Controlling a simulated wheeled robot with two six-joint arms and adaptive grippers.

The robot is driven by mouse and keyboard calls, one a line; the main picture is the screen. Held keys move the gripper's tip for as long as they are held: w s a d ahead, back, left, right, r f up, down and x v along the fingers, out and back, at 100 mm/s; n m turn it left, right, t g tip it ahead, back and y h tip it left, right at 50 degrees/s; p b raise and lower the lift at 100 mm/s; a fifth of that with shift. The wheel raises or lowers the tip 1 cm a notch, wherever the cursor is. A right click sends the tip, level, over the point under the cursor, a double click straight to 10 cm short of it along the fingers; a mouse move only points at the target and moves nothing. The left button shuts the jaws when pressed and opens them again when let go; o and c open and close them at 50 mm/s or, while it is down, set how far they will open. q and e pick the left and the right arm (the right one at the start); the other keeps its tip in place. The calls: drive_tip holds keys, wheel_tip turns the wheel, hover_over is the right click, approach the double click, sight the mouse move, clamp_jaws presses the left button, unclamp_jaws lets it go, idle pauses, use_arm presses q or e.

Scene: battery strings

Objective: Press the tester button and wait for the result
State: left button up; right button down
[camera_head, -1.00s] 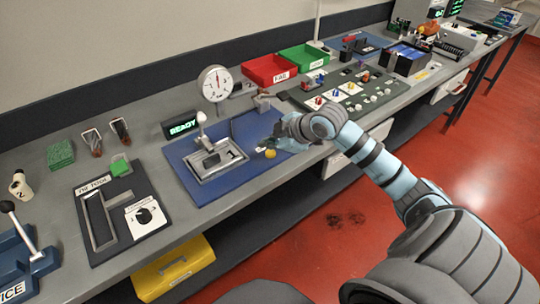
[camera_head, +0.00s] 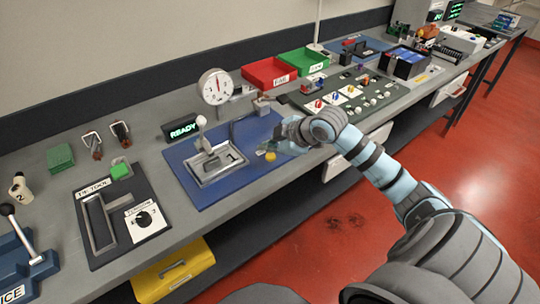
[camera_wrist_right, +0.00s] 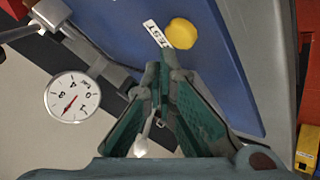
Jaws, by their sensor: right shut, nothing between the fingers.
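The tester's blue base (camera_head: 190,182) lies on the bench with a grey metal fixture (camera_head: 214,163) on it. The round yellow button (camera_head: 271,156) is at the base's front edge; it also shows in the right wrist view (camera_wrist_right: 183,34) beside a white "TEST" label (camera_wrist_right: 157,34). The tester display (camera_head: 182,129) reads "READY" in green. My right gripper (camera_head: 264,150) is shut and empty, close by the button. In the wrist view its fingertips (camera_wrist_right: 163,70) are a little short of the button, with a visible gap in the picture. My left gripper is not in view.
A dial gauge (camera_head: 215,86) stands behind the base. A red bin (camera_head: 271,74) and a green bin (camera_head: 304,60) stand at the back. A dark tool board (camera_head: 105,247) lies to the left. A yellow box (camera_head: 176,272) sits below the bench.

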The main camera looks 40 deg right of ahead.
sight(269, 157)
drive_tip(key=shift+f, duration=0.1)
idle(0.3)
drive_tip(key=shift+f, duration=0.25)
drive_tip(key=shift+f, duration=0.55)
idle(0.6)
drive_tip(key=shift+r+p, duration=0.95)
drive_tip(key=shift+p, duration=0.2)
wheel_tip(269, 157, up, 5)
drive_tip(key=p, duration=0.5)
drive_tip(key=shift+r+p, duration=0.1)
drive_tip(key=shift+p, duration=0.25)
